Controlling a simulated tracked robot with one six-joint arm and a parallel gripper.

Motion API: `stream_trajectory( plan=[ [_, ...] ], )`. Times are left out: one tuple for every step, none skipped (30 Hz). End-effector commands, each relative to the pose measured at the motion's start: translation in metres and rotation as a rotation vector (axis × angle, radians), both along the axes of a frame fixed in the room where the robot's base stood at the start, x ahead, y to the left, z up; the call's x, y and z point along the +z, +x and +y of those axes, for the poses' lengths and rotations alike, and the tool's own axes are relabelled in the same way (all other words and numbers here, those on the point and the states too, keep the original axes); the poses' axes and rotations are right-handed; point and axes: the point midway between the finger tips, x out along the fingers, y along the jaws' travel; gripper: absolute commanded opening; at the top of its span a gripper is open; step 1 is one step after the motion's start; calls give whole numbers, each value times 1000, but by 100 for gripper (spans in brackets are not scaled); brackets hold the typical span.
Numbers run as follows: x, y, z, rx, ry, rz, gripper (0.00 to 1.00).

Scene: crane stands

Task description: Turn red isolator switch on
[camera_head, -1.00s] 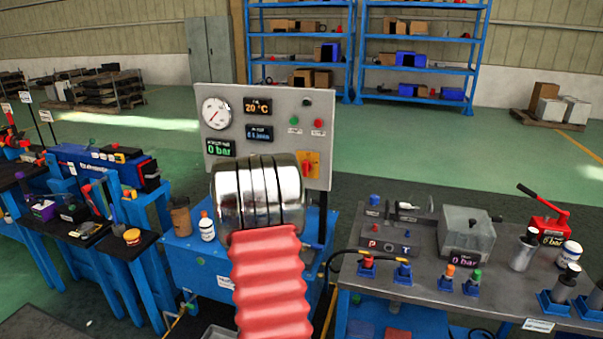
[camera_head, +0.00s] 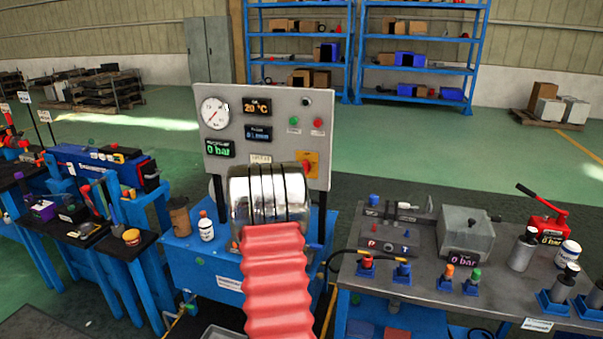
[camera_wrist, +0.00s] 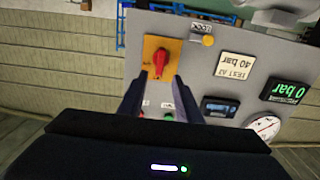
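The red isolator switch (camera_wrist: 162,60) is a rotary knob on a yellow-orange plate (camera_wrist: 152,47) on the grey control panel. In the wrist view the panel appears upside down. The knob lies just beyond and roughly between the tips of my gripper (camera_wrist: 158,84). The two dark fingers are apart, with nothing seen held between them. In the head view the switch (camera_head: 307,167) is on the panel's lower right, partly hidden by my arm. My gripper is hidden there behind my arm. Contact between the fingers and the knob cannot be told.
The grey panel (camera_head: 284,103) also carries a gauge (camera_head: 214,113), digital displays and green and red buttons. A workbench (camera_head: 520,275) with hydraulic parts stands at the right.

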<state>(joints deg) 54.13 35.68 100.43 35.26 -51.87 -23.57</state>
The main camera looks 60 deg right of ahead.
Motion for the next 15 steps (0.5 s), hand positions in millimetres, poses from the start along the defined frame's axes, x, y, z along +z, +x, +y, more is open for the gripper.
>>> stream_trajectory(
  plan=[
    [-1, 0, -8, -1, 1, 0, 31],
    [-1, 1, -11, -1, 0, 0, 31],
    [0, 2, -16, -1, 0, 0, 31],
    [-1, 3, -20, 0, 0, 0, 31],
    [-1, 4, -24, 0, 1, 0, 31],
    [-1, 5, -29, 0, 0, 0, 31],
    [-1, 5, -32, 0, 0, 0, 31],
    [0, 5, -36, 0, -1, 0, 31],
    [-1, 6, -41, 0, 0, 0, 31],
    [-1, 7, -44, 0, 1, 0, 31],
    [0, 7, -48, 0, 0, 0, 31],
    [-1, 8, -52, 0, 0, 0, 31],
    [-1, 9, -56, 0, 0, 0, 31],
    [-1, 9, -59, 0, 0, 1, 31],
    [0, 10, -64, 1, 0, 0, 31]
  ],
)
